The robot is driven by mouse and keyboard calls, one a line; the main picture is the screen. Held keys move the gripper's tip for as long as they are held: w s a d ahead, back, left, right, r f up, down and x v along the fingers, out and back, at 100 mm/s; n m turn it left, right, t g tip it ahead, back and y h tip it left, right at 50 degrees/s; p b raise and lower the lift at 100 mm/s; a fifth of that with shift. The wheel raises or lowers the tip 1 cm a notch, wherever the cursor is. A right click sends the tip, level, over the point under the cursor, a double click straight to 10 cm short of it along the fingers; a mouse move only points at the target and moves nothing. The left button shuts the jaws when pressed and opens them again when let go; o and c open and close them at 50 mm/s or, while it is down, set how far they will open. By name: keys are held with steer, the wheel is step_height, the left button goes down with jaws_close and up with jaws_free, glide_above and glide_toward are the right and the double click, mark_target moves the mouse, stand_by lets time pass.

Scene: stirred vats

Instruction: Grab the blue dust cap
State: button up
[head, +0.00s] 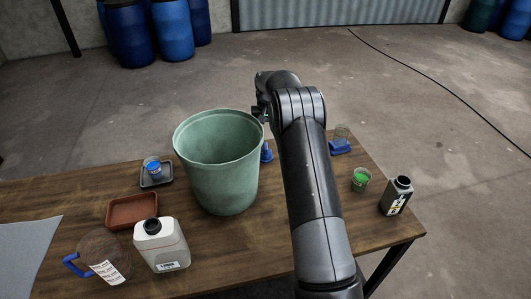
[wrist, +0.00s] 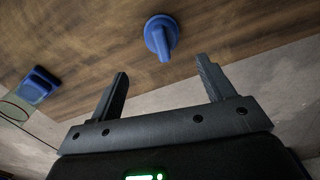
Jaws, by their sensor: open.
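The blue dust cap (wrist: 161,36), a round disc with a raised grip bar, lies on the wooden table in the wrist view. In the head view the blue cap (head: 266,153) shows just right of the green bucket, partly hidden by my arm. My gripper (wrist: 162,68) is open and empty, its fingers pointing toward the cap. The cap lies beyond the fingertips, roughly centred between them, and is not touched. In the head view my gripper is mostly hidden behind my arm and near the bucket rim.
A tall green bucket (head: 222,178) stands close left of the cap. Another blue item (head: 340,147) lies right of my arm; it also shows in the wrist view (wrist: 40,83). A green-filled cup (head: 361,180) and a dark bottle (head: 396,196) stand near the table's right edge.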

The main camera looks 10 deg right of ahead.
mark_target(266, 145)
step_height(266, 145, down, 4)
steer(key=shift+s+a+f, duration=0.15)
steer(key=shift+s+f, duration=0.05)
steer(key=shift+f, duration=1.2)
steer(key=shift+s+a+f, duration=0.15)
steer(key=shift+f, duration=1.2)
steer(key=shift+c, duration=0.5)
steer(key=c, duration=0.9)
